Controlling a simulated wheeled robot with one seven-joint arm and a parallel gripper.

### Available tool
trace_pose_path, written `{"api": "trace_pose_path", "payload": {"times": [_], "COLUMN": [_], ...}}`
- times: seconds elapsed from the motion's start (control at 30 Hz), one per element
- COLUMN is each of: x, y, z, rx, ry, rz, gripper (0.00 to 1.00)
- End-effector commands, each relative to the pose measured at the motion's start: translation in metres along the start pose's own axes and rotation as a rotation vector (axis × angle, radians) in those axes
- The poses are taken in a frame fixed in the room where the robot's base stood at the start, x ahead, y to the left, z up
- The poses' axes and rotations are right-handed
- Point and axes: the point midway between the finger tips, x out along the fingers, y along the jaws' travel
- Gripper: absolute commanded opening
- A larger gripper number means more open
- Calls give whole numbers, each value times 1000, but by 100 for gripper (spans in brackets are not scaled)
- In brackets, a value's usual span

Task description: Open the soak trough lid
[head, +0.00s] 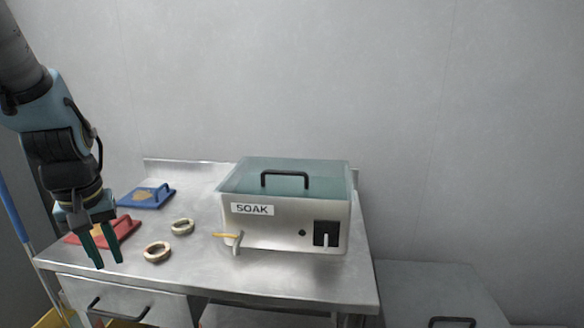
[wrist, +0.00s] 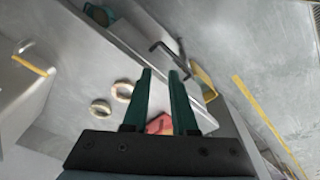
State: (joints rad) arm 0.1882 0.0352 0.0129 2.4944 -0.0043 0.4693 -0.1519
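The soak trough (head: 275,236) is a steel box with a "SOAK" label, standing on the steel table. Its greenish, see-through lid (head: 318,176) lies shut on top, with a black bar handle (head: 285,175) standing up from it. In the wrist view only part of the trough (wrist: 20,90) shows at the left edge. My gripper (head: 107,262) is at the left of the table, well away from the lid, pointing down. Its green fingers are apart with nothing between them, as the wrist view (wrist: 161,73) also shows.
Two ring-shaped things, one nearer (head: 157,251) and one farther (head: 182,227), lie left of the trough. A red board (head: 115,232) and a blue board (head: 147,197) with handles lie behind my gripper. A yellow-handled tap (head: 237,243) juts from the trough's front left. The wall is close behind.

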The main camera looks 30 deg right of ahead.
Motion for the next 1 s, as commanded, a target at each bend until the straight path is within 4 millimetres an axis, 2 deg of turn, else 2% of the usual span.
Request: {"api": "trace_pose_path", "payload": {"times": [0.03,0.13,0.3,0.47,0.5,0.6,0.7,0.8,0.9,1.0], "x": [-11,-31,-72,-117,-129,-156,-178,-192,-197,-193], "y": [19,62,146,230,251,296,329,350,358,360], "z": [-13,-36,-60,-60,-57,-44,-30,-20,-14,-13], "rx": [-32,-144,-357,-559,-607,-719,-809,-869,-902,-914], "ry": [5,7,3,-5,-8,-16,-23,-28,-30,-31], "rz": [8,22,46,67,73,83,91,95,96,95], "gripper": [33,44,45,45,45,45,45,45,45,45]}}
